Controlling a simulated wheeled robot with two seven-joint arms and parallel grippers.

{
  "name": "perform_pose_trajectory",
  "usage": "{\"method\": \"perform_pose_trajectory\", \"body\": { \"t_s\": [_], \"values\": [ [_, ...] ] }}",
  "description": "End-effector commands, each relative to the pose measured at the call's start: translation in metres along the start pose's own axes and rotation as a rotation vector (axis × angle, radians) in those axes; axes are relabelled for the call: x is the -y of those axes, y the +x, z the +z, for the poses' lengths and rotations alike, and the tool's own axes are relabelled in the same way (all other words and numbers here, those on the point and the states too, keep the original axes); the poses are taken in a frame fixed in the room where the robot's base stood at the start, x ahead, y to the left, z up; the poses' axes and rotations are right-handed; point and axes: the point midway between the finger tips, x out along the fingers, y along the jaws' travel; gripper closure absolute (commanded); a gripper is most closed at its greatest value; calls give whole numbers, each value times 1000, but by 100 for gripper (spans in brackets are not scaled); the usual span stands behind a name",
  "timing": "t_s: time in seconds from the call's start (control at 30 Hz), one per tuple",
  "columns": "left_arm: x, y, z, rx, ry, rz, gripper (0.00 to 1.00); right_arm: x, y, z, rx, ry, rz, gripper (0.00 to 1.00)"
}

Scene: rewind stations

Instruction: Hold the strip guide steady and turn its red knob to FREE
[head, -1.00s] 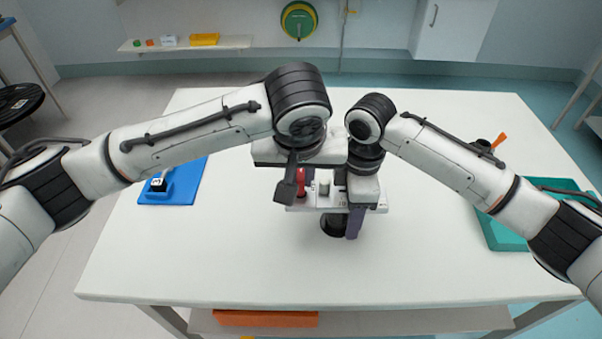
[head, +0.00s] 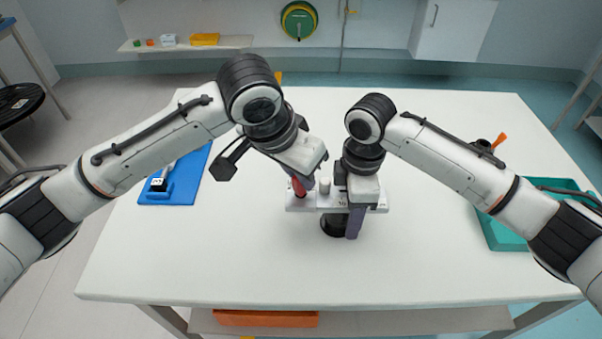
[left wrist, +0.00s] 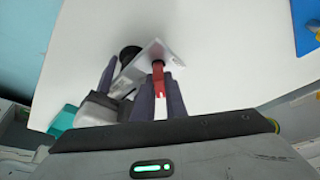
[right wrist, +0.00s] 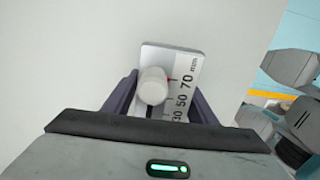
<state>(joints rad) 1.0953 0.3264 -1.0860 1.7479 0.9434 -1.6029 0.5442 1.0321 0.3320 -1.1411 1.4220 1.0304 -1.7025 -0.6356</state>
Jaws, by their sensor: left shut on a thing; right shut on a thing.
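The strip guide (head: 327,203) is a white plate with a mm scale and a pale round post, above a dark round base (head: 333,225) on the table. Its red knob (head: 299,188) stands at the plate's left end. My left gripper (left wrist: 159,92) is shut on the red knob, which shows between its fingers in the left wrist view (left wrist: 158,72). My right gripper (right wrist: 160,105) is shut on the guide's plate, with a finger at each side. The scale reads 30, 50, 70 in the right wrist view (right wrist: 186,85). I cannot read any FREE mark.
A blue mat (head: 190,185) with a small black and white thing lies at the left of the white table (head: 220,260). A teal tray (head: 500,238) stands at the right edge. The table's front and back middle are clear.

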Motion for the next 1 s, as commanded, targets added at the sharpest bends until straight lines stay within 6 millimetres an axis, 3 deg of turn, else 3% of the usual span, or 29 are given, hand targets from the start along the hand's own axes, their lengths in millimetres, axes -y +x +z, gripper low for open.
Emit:
{"method": "perform_pose_trajectory", "body": {
  "t_s": [0.37,0.87,0.9,1.0],
  "values": [
    [-1,0,0,-2,137,59,100,0,0,0,0,1,1,81],
    [-1,-1,-1,-3,153,65,100,0,0,0,-1,1,1,81],
    [-1,-1,-1,-3,153,64,84,0,0,0,-1,1,1,81],
    [-1,-1,-1,-2,152,64,70,0,0,0,-1,1,1,81]
  ]
}}
